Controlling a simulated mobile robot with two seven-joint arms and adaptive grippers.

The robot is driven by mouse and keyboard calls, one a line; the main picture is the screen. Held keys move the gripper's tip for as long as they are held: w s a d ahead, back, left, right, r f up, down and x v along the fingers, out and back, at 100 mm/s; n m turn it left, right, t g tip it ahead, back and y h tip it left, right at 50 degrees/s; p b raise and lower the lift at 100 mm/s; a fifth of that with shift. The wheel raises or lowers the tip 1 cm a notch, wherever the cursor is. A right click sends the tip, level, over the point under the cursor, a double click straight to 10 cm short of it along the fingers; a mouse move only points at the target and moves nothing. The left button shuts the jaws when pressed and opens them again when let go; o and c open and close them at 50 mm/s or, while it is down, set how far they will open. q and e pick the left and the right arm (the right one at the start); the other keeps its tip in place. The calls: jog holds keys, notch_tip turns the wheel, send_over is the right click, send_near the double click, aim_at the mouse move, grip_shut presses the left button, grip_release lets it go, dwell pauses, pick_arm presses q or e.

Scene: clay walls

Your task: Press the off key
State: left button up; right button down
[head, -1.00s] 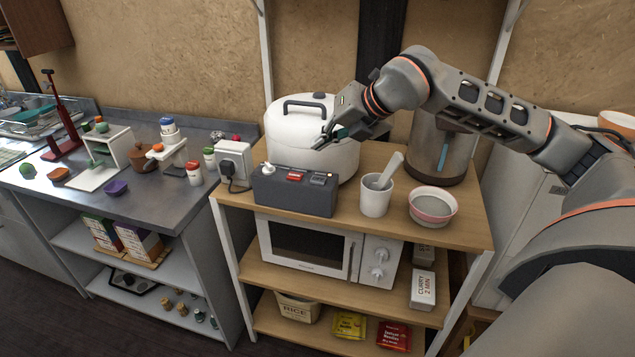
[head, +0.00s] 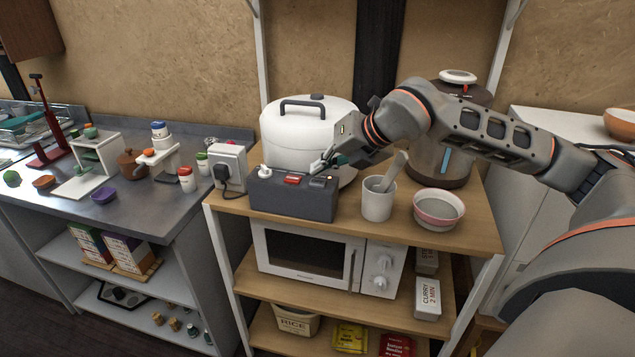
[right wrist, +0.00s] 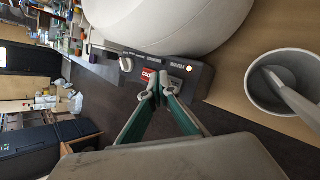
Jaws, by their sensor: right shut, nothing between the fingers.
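A dark grey control box (head: 285,200) stands on the wooden shelf unit in front of the white rice cooker (head: 300,130). Its top has a red key (head: 292,180), which also shows in the right wrist view (right wrist: 149,75). A dark key (right wrist: 177,81) beside it is partly covered by my fingertips, so its label cannot be read. A small light (right wrist: 188,69) glows by the word WARM. My right gripper (head: 320,166) is shut and empty, its tips just over the box top near the dark key (right wrist: 159,92). I cannot tell whether they touch. My left gripper is out of view.
A wall socket block with a plug (head: 228,167) is on the left.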

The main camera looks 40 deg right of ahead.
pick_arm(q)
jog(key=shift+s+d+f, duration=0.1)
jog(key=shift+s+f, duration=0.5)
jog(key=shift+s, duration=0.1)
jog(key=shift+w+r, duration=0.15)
pick_arm(e)
jog(key=shift+f, duration=0.2)
jog(key=shift+f+b, duration=0.35)
jog(key=shift+b, duration=0.1)
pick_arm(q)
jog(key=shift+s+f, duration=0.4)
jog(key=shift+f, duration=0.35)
pick_arm(e)
jog(key=shift+r, duration=0.1)
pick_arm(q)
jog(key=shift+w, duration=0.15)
